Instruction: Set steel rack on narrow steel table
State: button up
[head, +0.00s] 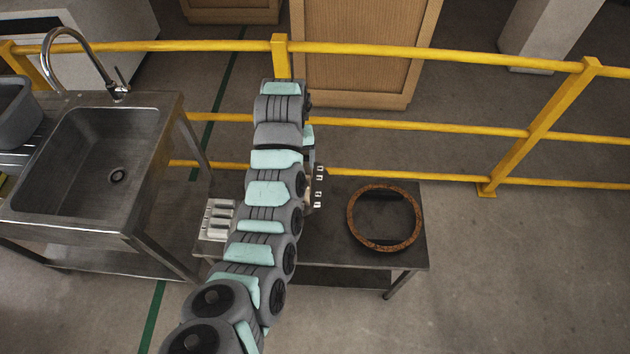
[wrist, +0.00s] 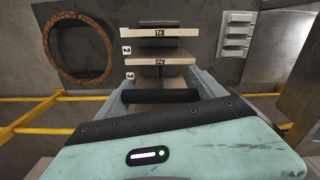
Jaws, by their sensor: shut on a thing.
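The steel rack (wrist: 128,62) shows in the wrist view. It carries pale tiles marked A21 and A22, with small numbered tags at one end. My gripper (wrist: 161,95) is shut on the rack, its grey fingers on either side of a dark bar. In the head view my arm hides most of the rack; only its tagged edge (head: 318,187) shows right of the arm. The narrow steel table (head: 407,249) lies below, and the rack is over its middle. I cannot tell whether the rack touches the tabletop.
A rusty ring (head: 352,227) lies on the table's right part, and a pale grey slotted block (head: 217,219) is at its left end. A steel sink (head: 98,160) stands left. A yellow railing (head: 430,128) runs behind the table.

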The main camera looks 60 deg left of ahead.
notch_tip(320, 180, down, 13)
jog(key=shift+a+f, duration=0.1)
jog(key=shift+f, duration=0.35)
jog(key=shift+f+b, duration=0.9)
jog(key=shift+f, duration=1.05)
jog(key=o, duration=2)
jog(key=shift+o, duration=0.2)
notch_tip(320, 180, up, 12)
jog(key=shift+r+p, duration=0.1)
jog(key=shift+p, duration=1.05)
